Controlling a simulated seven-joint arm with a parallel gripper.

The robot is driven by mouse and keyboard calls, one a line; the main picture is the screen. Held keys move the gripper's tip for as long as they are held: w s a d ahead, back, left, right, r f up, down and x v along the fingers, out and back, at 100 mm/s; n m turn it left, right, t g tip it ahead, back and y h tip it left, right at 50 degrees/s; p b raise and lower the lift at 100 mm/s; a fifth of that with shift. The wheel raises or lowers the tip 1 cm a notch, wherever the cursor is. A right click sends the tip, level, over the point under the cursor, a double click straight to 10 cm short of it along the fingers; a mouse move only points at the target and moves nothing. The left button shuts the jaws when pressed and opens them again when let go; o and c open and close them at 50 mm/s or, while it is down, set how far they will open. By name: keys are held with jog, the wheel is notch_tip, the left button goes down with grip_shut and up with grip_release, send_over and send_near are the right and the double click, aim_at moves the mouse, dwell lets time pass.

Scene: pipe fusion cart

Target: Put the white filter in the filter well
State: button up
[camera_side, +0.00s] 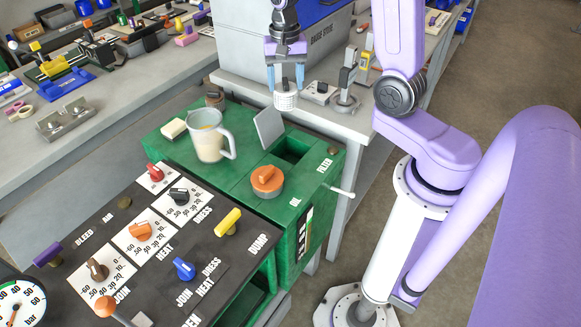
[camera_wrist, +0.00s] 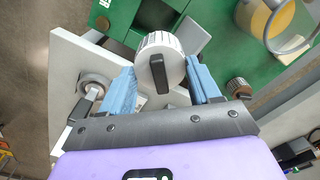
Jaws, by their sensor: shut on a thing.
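The white filter (camera_side: 285,101) is a round ribbed white cap with a dark grip bar on top; it also shows in the wrist view (camera_wrist: 147,47). My gripper (camera_side: 286,78) has its blue fingers (camera_wrist: 162,80) shut on the filter, one on each side, and holds it upright in the air. The filter well (camera_side: 291,151) is a dark square opening in the green cabinet top, beside the word FILTER. Its grey lid (camera_side: 268,127) stands open at the back left edge. In the wrist view the well (camera_wrist: 158,14) lies beyond the filter, partly hidden by it.
A clear jug (camera_side: 208,138) of pale liquid stands left of the lid. An orange-knobbed cap (camera_side: 267,180) sits in front of the well. A grey bench (camera_side: 350,124) with small tools lies behind.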

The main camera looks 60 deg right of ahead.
jog(key=shift+s+a+f+n, duration=0.1)
jog(key=shift+s+f+n, duration=0.15)
jog(key=shift+s, duration=0.25)
jog(key=shift+s+a+f+n, duration=0.15)
jog(key=shift+s+f, duration=0.1)
jog(key=shift+s, duration=0.2)
jog(key=shift+w+d+f, duration=0.1)
jog(key=shift+f, duration=5.3)
jog(key=shift+w+d+f, duration=0.1)
jog(key=shift+f, duration=5.25)
jog(key=shift+f, duration=0.1)
jog(key=o, duration=0.8)
